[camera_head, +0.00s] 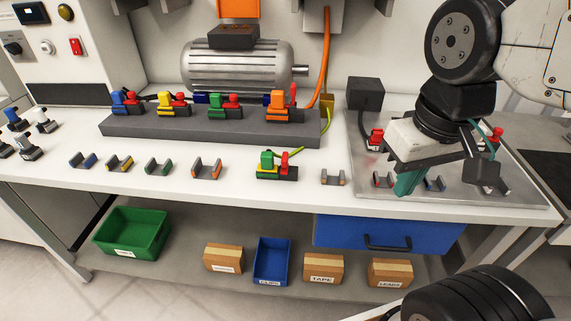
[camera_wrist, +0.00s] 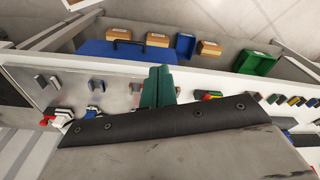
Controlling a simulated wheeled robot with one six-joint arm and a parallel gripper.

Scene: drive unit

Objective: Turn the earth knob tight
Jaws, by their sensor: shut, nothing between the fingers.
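A connector with a green and yellow body (camera_head: 268,163) stands on the white bench, in front of the grey rail; it looks like the earth one. A yellow-green wire leads away from it, and a red part shows on its right side. My gripper (camera_head: 405,185) is to its right, over the front part of the metal plate, apart from the connector. Its teal fingers are together and hold nothing. In the wrist view the shut fingers (camera_wrist: 158,87) point toward the bench's front edge. I cannot tell how tight the knob is.
The grey rail (camera_head: 210,131) holds several coloured connectors before a motor (camera_head: 238,70). Empty cradles, such as an orange-edged one (camera_head: 207,169), line the bench front. The metal plate (camera_head: 470,187) bears a red connector (camera_head: 375,138) and small cradles. A blue drawer (camera_head: 390,234) hangs below.

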